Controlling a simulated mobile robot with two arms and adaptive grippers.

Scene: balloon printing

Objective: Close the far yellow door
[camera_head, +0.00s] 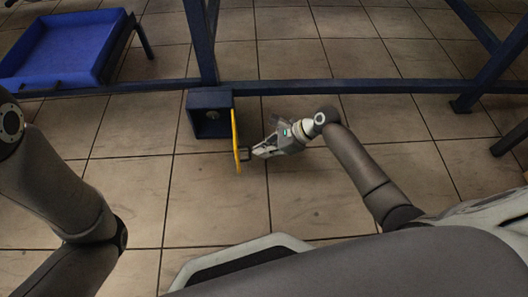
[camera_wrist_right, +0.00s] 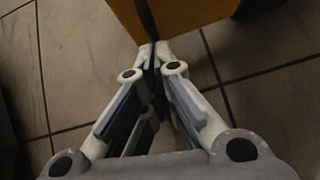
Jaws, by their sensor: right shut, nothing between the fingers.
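The yellow door (camera_head: 236,138) shows almost edge-on in the head view, standing open at the right side of a small dark blue box (camera_head: 209,99). A dark handle (camera_head: 244,154) sticks out from the door's right face. My right gripper (camera_head: 256,152) is shut and empty, its fingertips close to the handle and door. In the right wrist view the door (camera_wrist_right: 195,14) is at the top, just beyond the closed fingertips (camera_wrist_right: 154,52). A dark strip crosses in front of it there. I cannot tell whether the fingertips touch it. My left gripper is out of view.
Blue frame beams (camera_head: 330,87) run behind the box, with an upright post (camera_head: 202,40) above it. A blue tray (camera_head: 62,48) stands at the upper left. The tiled floor (camera_head: 215,200) in front of the door is clear.

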